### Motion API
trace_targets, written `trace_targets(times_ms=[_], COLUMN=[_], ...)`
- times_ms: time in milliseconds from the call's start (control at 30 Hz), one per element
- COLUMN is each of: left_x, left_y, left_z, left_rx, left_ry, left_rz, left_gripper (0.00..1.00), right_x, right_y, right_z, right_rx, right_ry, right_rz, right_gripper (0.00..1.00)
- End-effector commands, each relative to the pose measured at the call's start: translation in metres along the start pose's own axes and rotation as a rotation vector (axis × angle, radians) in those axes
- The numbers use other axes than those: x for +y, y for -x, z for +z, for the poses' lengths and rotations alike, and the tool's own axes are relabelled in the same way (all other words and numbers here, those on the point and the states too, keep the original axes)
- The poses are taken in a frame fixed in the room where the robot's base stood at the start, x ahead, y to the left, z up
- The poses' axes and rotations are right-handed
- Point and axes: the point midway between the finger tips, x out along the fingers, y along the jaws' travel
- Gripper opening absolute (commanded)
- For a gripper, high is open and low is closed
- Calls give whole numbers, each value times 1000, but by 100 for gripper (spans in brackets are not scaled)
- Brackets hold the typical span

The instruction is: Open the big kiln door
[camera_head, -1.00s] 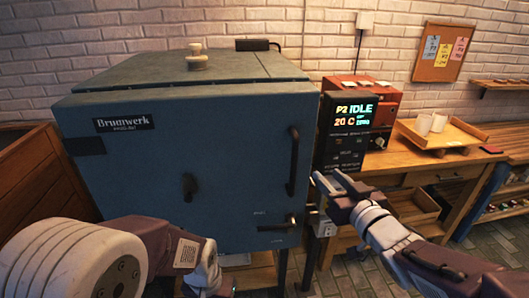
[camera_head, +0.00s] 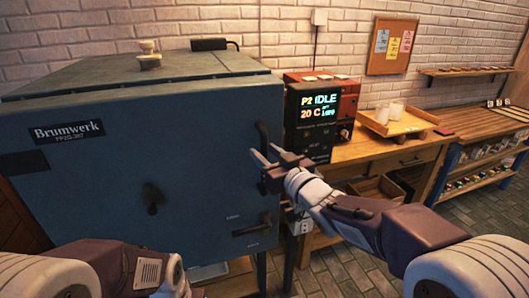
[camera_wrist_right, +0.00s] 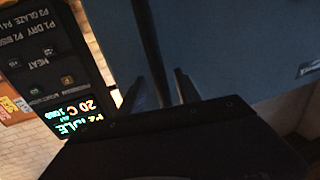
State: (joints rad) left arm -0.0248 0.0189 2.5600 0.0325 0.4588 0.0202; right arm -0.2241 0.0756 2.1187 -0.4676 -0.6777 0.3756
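The big blue kiln (camera_head: 100,190) fills the left of the head view, its front door flush and shut. A dark vertical handle (camera_head: 263,136) is at the door's right edge. My right gripper (camera_head: 268,153) is open at this handle. In the right wrist view the dark handle bar (camera_wrist_right: 149,45) runs down between the two spread fingers (camera_wrist_right: 158,92); contact cannot be told. A latch lever (camera_head: 252,229) sits low on the door's right side. My left arm is at the bottom left; its fingers are out of the frame.
A control box (camera_head: 310,125) with a lit display reading IDLE and 20 C stands right of the kiln. A wooden bench (camera_head: 375,150) bears a tray (camera_head: 396,127) with white cups. Tiled floor is open at the lower right.

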Motion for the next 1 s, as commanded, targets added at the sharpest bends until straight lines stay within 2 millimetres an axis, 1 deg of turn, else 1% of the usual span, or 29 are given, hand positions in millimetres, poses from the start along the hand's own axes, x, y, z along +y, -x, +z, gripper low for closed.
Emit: trace_targets(times_ms=[100, 333, 367, 400, 467, 500, 1000], left_x=[0, 0, 0, 0, 0, 0, 0], left_y=[1, 0, 0, 0, 0, 0, 0], left_z=[0, 0, 0, 0, 0, 0, 0], left_rx=[0, 0, 0, 0, 0, 0, 0], left_ry=[0, 0, 0, 0, 0, 0, 0], left_rz=[0, 0, 0, 0, 0, 0, 0], left_gripper=[39, 39, 39, 39, 39, 39, 39], right_x=[0, 0, 0, 0, 0, 0, 0], right_y=[-8, -8, -8, -8, -8, -8, -8], right_z=[0, 0, 0, 0, 0, 0, 0], right_rx=[0, 1, 1, 1, 0, 0, 0], right_ry=[0, 0, 0, 0, 0, 0, 0], right_rz=[0, 0, 0, 0, 0, 0, 0], right_gripper=[40, 40, 31, 20, 3, 0, 0])
